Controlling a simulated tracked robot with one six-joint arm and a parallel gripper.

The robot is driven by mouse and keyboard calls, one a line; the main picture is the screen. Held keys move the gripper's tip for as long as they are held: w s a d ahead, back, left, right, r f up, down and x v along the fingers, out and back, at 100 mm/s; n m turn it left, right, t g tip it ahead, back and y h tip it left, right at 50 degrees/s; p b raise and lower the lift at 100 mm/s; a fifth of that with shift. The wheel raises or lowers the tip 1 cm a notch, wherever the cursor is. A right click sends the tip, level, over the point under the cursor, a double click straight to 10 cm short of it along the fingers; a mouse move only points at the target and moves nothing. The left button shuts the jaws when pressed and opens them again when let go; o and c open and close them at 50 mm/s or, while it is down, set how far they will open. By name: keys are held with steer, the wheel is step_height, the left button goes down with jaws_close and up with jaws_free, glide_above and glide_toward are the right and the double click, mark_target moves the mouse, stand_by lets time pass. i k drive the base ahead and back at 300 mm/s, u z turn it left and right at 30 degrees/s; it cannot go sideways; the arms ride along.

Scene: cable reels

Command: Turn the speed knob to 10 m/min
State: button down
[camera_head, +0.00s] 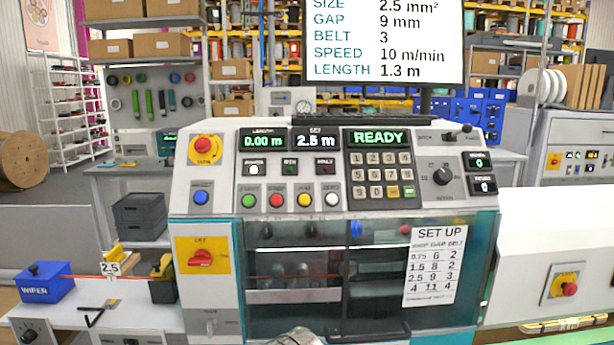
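The black round speed knob (443,176) sits on the right part of the control panel, right of the keypad. Small marks surround it, too small to read surely, and I cannot tell which mark its pointer faces. The screen above (384,42) reads SPEED 10 m/min. The green display (378,137) reads READY, the length display (264,141) 0.00 m and the one beside it 2.5 m. A rounded grey piece at the bottom edge looks like part of my arm. My gripper's fingers are not in view, and nothing touches the knob.
A keypad (382,174) and a row of coloured buttons are left of the knob. A set-up card (434,266) hangs below on the clear cover. The space before the panel looks free.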

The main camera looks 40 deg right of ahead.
mark_target(443, 175)
steer(key=z, duration=2)
